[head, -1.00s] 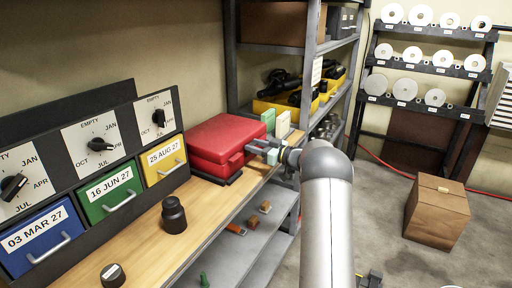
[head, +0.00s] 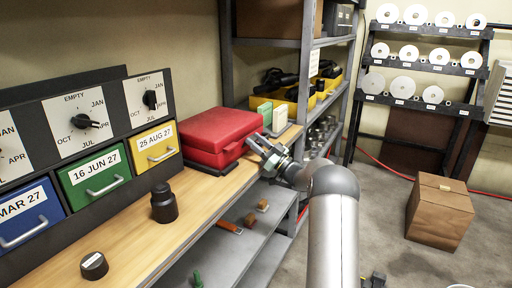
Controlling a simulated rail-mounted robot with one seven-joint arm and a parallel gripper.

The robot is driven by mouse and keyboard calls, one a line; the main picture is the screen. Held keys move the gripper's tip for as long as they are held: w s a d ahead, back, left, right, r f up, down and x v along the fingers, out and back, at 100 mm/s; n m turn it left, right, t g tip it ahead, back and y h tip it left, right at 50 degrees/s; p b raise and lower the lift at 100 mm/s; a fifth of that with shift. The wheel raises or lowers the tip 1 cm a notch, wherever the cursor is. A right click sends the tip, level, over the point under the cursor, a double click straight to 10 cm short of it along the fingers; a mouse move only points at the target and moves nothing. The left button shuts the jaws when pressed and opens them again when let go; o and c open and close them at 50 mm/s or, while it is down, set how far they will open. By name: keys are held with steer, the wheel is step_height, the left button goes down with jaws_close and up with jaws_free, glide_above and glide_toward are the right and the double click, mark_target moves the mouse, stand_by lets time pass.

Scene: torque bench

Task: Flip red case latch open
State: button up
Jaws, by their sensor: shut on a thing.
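The red case (head: 215,134) lies with its lid down on the wooden bench, on a dark base plate. My gripper (head: 254,142) is at the front right side of the case, its fingers pointing up and left towards it. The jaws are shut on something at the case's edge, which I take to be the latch. The latch itself is too small and too covered by the fingers to make out, so its position cannot be told.
Green and cream boxes (head: 279,117) stand just behind my gripper. Labelled drawers (head: 157,146) with dials line the bench's left side. A black bottle (head: 164,204) and a dark knob (head: 94,265) stand in front. A lower shelf (head: 240,250) holds small items.

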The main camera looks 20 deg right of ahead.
steer(key=shift+f, duration=0.1)
stand_by(0.3)
steer(key=o, duration=1)
steer(key=v, duration=1.7)
steer(key=shift+s+d+p, duration=0.15)
steer(key=shift+s+p, duration=0.05)
steer(key=shift+p, duration=0.25)
